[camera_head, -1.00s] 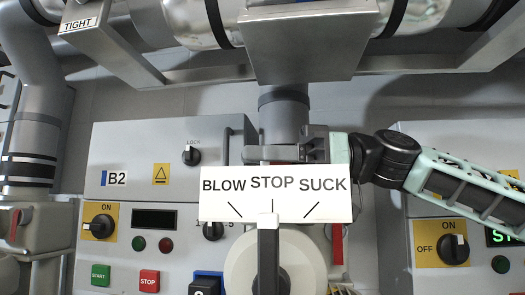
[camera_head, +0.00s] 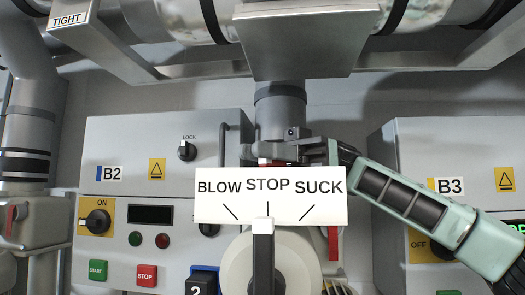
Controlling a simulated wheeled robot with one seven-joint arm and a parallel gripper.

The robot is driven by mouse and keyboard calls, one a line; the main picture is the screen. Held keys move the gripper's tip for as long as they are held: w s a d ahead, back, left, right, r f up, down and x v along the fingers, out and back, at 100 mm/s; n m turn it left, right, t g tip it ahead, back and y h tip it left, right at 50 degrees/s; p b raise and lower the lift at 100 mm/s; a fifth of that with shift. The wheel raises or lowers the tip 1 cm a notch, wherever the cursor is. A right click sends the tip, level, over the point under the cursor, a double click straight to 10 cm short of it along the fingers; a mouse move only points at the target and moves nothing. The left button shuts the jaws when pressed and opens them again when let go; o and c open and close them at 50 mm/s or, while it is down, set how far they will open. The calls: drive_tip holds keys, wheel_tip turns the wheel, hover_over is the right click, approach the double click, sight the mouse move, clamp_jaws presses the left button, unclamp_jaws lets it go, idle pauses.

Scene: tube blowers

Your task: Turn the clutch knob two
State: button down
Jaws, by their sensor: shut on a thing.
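My gripper (camera_head: 268,152) reaches in from the right, above and behind the white BLOW STOP SUCK sign (camera_head: 270,209). Its fingers point left in front of the grey vertical pipe (camera_head: 280,112). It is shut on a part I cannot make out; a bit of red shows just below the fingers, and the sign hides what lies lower. Below the sign stands a large white round knob (camera_head: 300,266) with a black handle (camera_head: 263,265), which points up at STOP. No label in view reads clutch, so I cannot tell for sure which knob is clutch knob two.
The B2 panel (camera_head: 130,215) at left has a LOCK knob (camera_head: 186,151), an ON switch (camera_head: 97,222) and a green START button (camera_head: 98,270). The B3 panel (camera_head: 412,152) is at right, behind my arm. A metal frame and pipes cross the top. A red lever (camera_head: 334,243) hangs beside the sign.

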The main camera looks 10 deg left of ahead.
drive_tip(key=shift+r, duration=0.1)
idle(0.3)
drive_tip(key=c, duration=1.4)
unclamp_jaws()
